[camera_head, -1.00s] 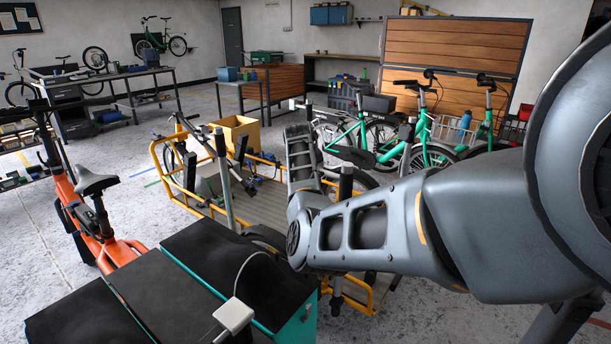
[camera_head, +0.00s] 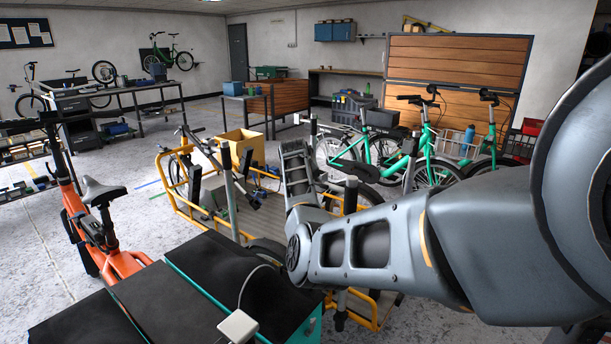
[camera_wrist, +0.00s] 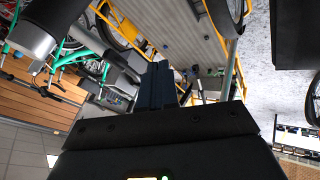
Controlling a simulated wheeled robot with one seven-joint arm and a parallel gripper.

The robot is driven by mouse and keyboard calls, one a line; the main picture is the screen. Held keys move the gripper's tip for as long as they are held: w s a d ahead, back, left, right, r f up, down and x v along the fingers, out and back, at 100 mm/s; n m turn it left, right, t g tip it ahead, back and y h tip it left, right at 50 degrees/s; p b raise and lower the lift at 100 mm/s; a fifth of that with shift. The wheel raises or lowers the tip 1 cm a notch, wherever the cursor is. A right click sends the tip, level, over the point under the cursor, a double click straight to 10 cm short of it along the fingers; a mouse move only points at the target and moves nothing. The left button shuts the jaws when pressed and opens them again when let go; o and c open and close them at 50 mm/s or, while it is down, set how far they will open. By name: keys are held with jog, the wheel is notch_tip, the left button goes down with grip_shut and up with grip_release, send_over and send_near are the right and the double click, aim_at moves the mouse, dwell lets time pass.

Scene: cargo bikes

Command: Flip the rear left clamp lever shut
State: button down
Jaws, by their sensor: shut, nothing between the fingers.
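A cargo bike with a yellow tubular rail (camera_head: 188,207) and a slatted deck stands mid-floor in the head view. Grey posts with black tops rise around it, one at its near side (camera_head: 229,185) and another (camera_head: 351,195) beside my arm. The rear left clamp lever cannot be picked out for certain; it is small or hidden. In the wrist view my gripper (camera_wrist: 160,70) has its dark fingers together and empty, above the slatted deck (camera_wrist: 180,32) and apart from it.
A black-topped box with teal edges (camera_head: 160,305) fills the near foreground. An orange bike (camera_head: 115,258) stands left. Green bikes (camera_head: 425,160) stand behind my arm, beside a wooden panel (camera_head: 455,60). Floor at left is open.

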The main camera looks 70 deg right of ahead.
jog(key=s+v, duration=0.1)
jog(key=v, duration=0.9)
jog(key=shift+a+b, duration=0.3)
jog(key=shift+a, duration=0.05)
jog(key=shift+s, duration=0.1)
